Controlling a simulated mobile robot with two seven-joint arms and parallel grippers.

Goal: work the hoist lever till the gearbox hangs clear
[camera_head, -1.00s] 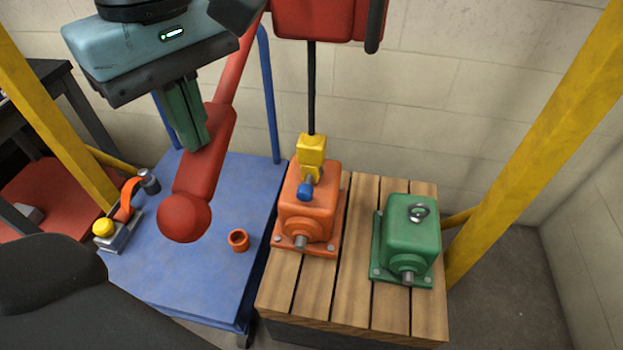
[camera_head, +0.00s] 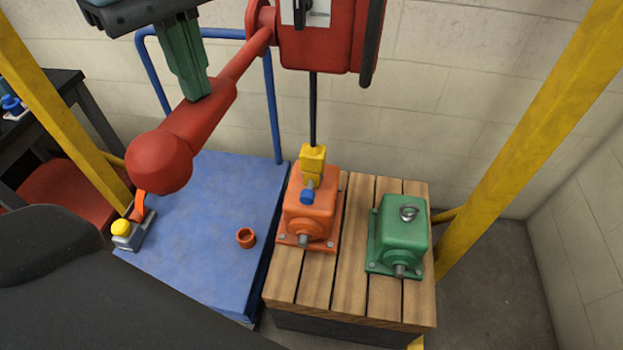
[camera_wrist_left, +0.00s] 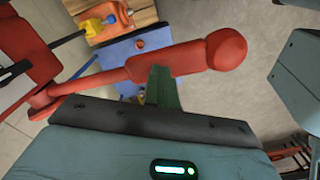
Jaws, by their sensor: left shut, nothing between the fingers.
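The red hoist lever (camera_head: 192,112) slopes down left from the red hoist body (camera_head: 325,40) to its round knob (camera_head: 158,162). My left gripper (camera_head: 202,95) is shut and empty, its green fingertips against or just beside the lever's thick grip. In the left wrist view the fingers (camera_wrist_left: 161,86) meet the lever (camera_wrist_left: 165,62). The orange gearbox (camera_head: 312,212) is under the yellow hook block (camera_head: 313,160) on a dark cable, and appears to rest on the wooden pallet (camera_head: 350,275). Whether there is a gap beneath it is unclear. My right gripper is not in view.
A green gearbox (camera_head: 402,235) with a lifting eye stands on the pallet's right. A blue cart (camera_head: 215,200) carries an orange ring (camera_head: 246,238) and a yellow-button device (camera_head: 128,232). Yellow frame posts (camera_head: 535,130) stand either side. A wall is close behind.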

